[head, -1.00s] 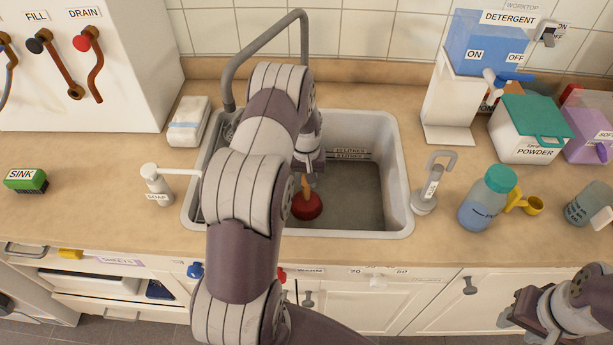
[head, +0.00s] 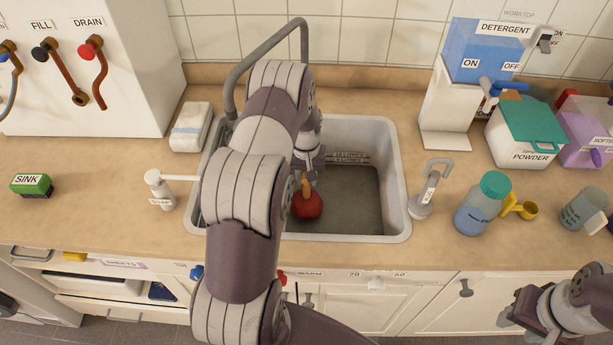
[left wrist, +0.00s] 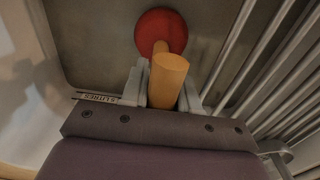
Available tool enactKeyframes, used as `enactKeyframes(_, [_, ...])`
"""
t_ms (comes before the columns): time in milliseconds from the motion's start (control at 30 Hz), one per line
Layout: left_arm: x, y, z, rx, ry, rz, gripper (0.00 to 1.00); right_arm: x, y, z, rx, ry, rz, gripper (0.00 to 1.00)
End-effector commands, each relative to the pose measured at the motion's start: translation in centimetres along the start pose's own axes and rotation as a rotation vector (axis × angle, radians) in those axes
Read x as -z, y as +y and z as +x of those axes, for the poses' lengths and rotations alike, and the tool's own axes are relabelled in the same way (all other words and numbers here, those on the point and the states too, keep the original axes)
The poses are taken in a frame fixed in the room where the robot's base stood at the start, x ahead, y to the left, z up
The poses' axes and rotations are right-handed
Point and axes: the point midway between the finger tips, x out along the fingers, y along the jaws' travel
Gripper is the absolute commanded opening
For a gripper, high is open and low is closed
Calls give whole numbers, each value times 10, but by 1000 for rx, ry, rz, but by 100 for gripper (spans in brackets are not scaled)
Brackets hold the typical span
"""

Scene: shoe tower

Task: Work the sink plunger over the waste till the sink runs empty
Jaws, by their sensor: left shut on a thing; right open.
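The plunger has a red rubber cup (head: 307,206) and a wooden handle; in the left wrist view the cup (left wrist: 161,32) lies beyond the handle (left wrist: 168,80). My left gripper (head: 308,178) is shut on the handle, inside the sink (head: 398,200). The cup is over the sink floor; I cannot tell whether it touches the floor. The waste is not visible. The sink floor (head: 350,210) looks grey, and I cannot make out a clear water surface. My right gripper (head: 525,310) is open and empty, low at the right in front of the cupboards.
A grey tap (head: 262,52) arches over the sink behind my left arm. A soap dispenser (head: 160,190) stands left of the sink. A draining rack (left wrist: 265,60) lies beside the plunger.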

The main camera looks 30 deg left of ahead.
Motion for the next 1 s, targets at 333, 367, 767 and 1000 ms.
enactKeyframes(333, [0, 1, 0, 0, 1, 0, 0, 0, 0, 1, 0, 0, 0, 43])
enactKeyframes(367, [0, 2, 0, 0, 1, 1, 0, 0, 0, 0, 0, 0, 0, 43])
enactKeyframes(767, [1, 32, -13, 0, 1, 1, 0, 1, 0, -8, 0, 0, 0, 43])
enactKeyframes(1000, [1, 48, -18, 0, 1, 1, 0, 1, 0, -11, 0, 0, 0, 43])
